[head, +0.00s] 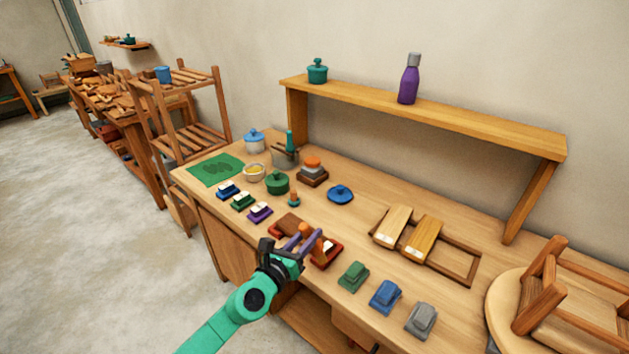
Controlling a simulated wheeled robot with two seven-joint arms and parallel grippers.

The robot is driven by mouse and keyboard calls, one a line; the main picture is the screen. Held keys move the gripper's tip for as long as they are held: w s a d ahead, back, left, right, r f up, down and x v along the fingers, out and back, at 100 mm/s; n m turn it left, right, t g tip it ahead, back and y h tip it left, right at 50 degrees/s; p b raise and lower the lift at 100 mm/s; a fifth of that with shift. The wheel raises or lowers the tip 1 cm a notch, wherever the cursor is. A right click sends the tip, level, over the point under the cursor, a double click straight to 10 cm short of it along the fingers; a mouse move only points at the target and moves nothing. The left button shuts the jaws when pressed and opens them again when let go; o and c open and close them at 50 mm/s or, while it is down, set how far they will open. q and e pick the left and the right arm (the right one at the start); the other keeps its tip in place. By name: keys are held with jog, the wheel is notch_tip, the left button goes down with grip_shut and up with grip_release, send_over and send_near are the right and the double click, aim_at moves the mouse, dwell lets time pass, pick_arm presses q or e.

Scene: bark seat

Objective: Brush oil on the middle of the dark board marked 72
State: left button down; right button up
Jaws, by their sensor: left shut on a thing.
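My left gripper (309,241) reaches in from the bottom over the red tray (339,258) at the table's front edge. It is shut on a small orange-topped thing (303,229), mostly hidden by the purplish fingers; I cannot tell surely whether it is a brush. A dark brown board (289,221) lies in the tray's left part, just beyond the gripper. No number is legible on it. A small pale piece (328,247) shows at the tray's right part. A bowl with yellow contents (254,172), perhaps oil, stands farther back. My right gripper is not in view.
Two pale boards (393,226) rest on a wooden rack at right. Green, blue and grey blocks (421,320) line the front edge. A green pot (277,182) and blue lid (340,194) stand behind the tray. A stool (545,305) is at far right.

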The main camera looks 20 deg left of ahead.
pick_arm(q)
jog(key=w+a+r+m+h+p, duration=0.1)
jog(key=w+a+r, duration=0.1)
jog(key=w+r, duration=0.6)
jog(key=shift+h, duration=0.4)
jog(key=f+b, duration=0.2)
jog(key=s+f+b, duration=0.1)
jog(key=f+b, duration=0.1)
jog(key=b, duration=0.1)
jog(key=shift+d, duration=0.15)
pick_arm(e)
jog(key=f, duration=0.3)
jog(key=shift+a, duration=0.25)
pick_arm(q)
jog(key=shift+r, duration=0.1)
